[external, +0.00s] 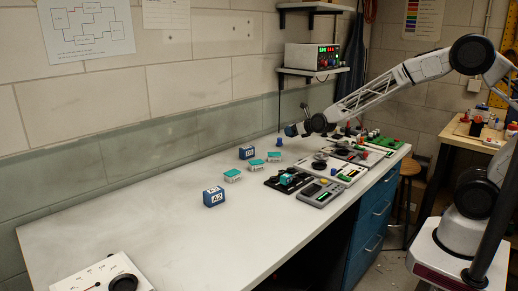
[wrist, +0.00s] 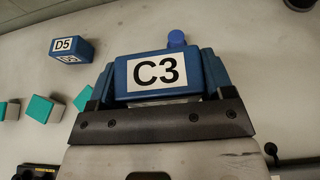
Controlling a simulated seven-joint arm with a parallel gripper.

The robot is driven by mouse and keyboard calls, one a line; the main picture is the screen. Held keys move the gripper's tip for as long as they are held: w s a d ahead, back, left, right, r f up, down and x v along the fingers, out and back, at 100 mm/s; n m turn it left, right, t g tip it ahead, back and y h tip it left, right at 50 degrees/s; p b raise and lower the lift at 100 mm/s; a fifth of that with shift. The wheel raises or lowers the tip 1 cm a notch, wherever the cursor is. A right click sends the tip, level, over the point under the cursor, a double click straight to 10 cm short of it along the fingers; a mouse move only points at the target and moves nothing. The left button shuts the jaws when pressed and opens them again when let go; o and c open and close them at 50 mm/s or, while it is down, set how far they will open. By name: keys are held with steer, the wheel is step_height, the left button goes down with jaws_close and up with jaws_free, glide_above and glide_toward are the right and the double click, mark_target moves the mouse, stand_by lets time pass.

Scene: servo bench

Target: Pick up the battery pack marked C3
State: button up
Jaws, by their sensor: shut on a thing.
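The battery pack marked C3 (wrist: 158,72) is blue with a white label and fills the middle of the wrist view. My gripper (wrist: 160,85) is shut on it, with a finger at each side. In the external view my gripper (external: 296,130) is near the back of the bench, and a small blue patch of the pack (external: 290,131) shows at its tip. The pack appears to be held above the bench top; the exact gap is hard to tell.
Blue packs D5 (external: 246,152) and A2 (external: 213,197) stand on the white bench (external: 130,220). Several teal blocks (external: 232,175) lie between them. A small blue object (external: 279,142) stands beneath the gripper. Boards and devices (external: 320,193) crowd the right; the left is mostly clear.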

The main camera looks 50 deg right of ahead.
steer(key=shift+r, duration=0.6)
